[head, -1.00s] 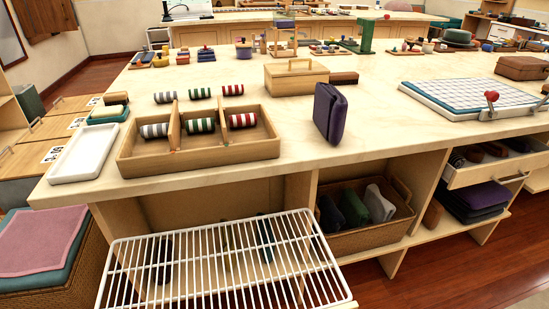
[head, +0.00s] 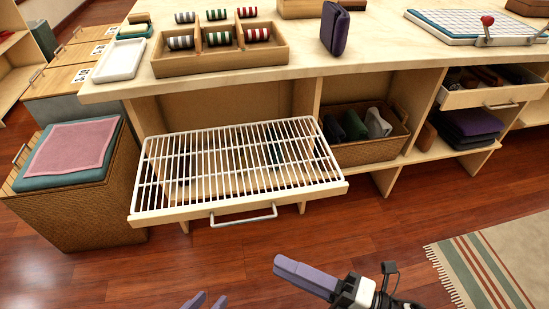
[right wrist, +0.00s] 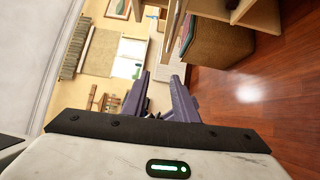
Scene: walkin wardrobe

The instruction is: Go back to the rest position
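My right gripper (head: 282,264) is at the bottom centre of the head view, over the wooden floor and in front of the pull-out wire rack (head: 235,165). In the right wrist view its two purple fingers (right wrist: 160,82) stand apart with nothing between them.
The counter (head: 390,50) holds a wooden divided tray (head: 215,64) of striped rolls, a white tray (head: 119,60) and a purple wallet (head: 335,30). A wicker hamper (head: 75,205) stands at left. A striped rug (head: 490,262) lies at right. Floor before the rack is clear.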

